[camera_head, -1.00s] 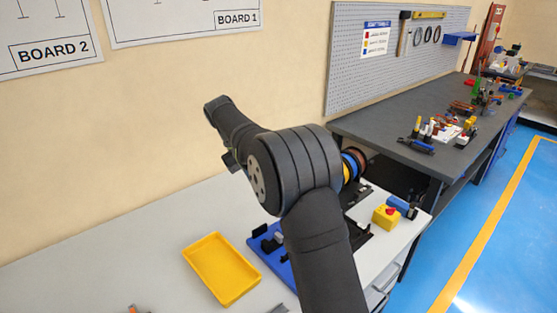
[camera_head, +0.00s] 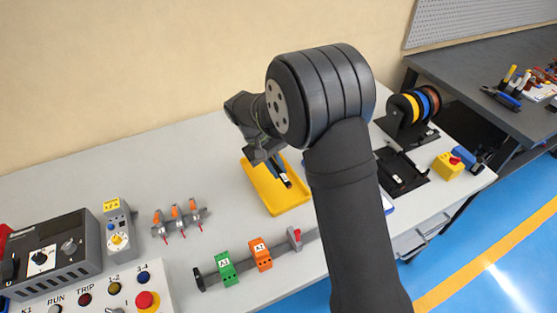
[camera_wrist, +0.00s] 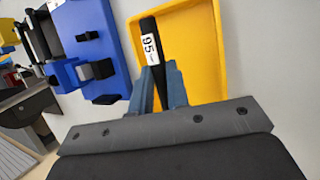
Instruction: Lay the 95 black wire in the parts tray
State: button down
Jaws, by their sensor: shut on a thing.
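The black wire (camera_wrist: 149,28) has a white label reading 95 and is gripped between the two blue-grey fingers of my gripper (camera_wrist: 161,82) in the wrist view. Its labelled end points away from the gripper, over the yellow parts tray (camera_wrist: 203,40). In the head view my gripper (camera_head: 278,168) hangs over the yellow tray (camera_head: 286,202), with the dark wire end (camera_head: 287,181) showing below it. I cannot tell whether the wire touches the tray floor. The inside of the tray otherwise looks empty where it shows.
A blue fixture (camera_wrist: 90,45) stands beside the tray. A rail with a green block (camera_head: 226,268) and an orange block (camera_head: 261,254) lies in front. A control box (camera_head: 50,258) is at left; wire spools (camera_head: 413,105) and a yellow button box (camera_head: 447,166) are at right.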

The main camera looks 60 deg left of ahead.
send_over(277, 190)
jog(key=shift+f, duration=2.3)
jog(key=c, duration=1.3)
grip_release()
jog(key=v, duration=1.7)
jog(key=shift+s+r, duration=0.15)
jog(key=shift+r, duration=0.05)
jog(key=shift+f, duration=0.1)
jog(key=x, duration=1.6)
jog(key=shift+w+d+f, duration=0.2)
jog(key=shift+w+f, duration=0.05)
jog(key=shift+w, duration=0.05)
jog(key=shift+r, duration=0.25)
